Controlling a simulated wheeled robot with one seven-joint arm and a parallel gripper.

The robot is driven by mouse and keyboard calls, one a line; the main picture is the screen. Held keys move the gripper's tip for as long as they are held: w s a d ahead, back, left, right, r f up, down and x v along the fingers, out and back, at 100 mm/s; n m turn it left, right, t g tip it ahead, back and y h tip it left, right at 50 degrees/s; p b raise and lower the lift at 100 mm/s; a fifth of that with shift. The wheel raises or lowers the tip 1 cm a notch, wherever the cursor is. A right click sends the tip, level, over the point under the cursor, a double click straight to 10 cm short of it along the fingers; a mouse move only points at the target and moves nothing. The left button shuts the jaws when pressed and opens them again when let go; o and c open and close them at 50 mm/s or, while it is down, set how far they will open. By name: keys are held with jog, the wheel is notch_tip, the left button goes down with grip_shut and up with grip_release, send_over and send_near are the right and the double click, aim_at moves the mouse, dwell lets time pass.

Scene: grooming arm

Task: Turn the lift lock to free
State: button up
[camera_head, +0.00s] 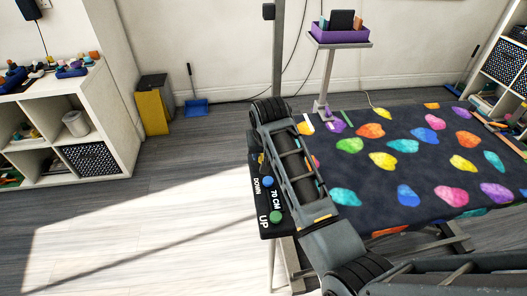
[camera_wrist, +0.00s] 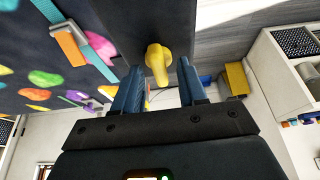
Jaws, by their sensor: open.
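A yellow knob-like lever (camera_wrist: 157,62), which looks like the lift lock, sits on a dark panel (camera_wrist: 120,22) in the wrist view. My gripper (camera_wrist: 160,72) is open, with one blue finger on each side of the lever in the picture. I cannot tell whether the fingers touch it or how far off it is. In the head view, a bit of yellow (camera_head: 261,159) shows at the table's left edge beside my arm, which hides most of that spot. My gripper cannot be made out there. The lever's lock markings are not readable.
The table (camera_head: 400,165) has a dark cover with colourful blobs. Its near left corner has a blue button (camera_head: 268,182), a green button (camera_head: 276,217) and labels DOWN, 70 CM and UP. A purple bin (camera_head: 338,33) stands on a post behind. The floor at left is clear.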

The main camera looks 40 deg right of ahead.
grip_shut()
dwell(0.4)
